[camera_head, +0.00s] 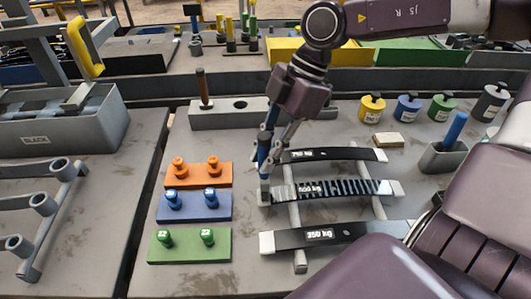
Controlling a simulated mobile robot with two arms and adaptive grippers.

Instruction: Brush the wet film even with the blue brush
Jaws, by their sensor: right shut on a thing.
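My right gripper (270,140) reaches down from the top and is shut on the blue brush (263,155), held roughly upright. The brush's lower end is at the left end of the middle leaf spring (345,188); I cannot tell whether it touches. That spring shows dark, uneven stripes along its right part and a label partway along. It lies across two grey rails (300,262) between an upper dark spring (335,155) and a lower dark spring (345,233) marked 350 kg. My left gripper is out of view.
Orange (182,181), blue (215,214) and green (165,252) plates with knobs stand to the left. Several lidded pots (407,108) stand at the back right. A grey holder (432,158) with a blue handle is right of the springs. A grey block (222,117) stands behind.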

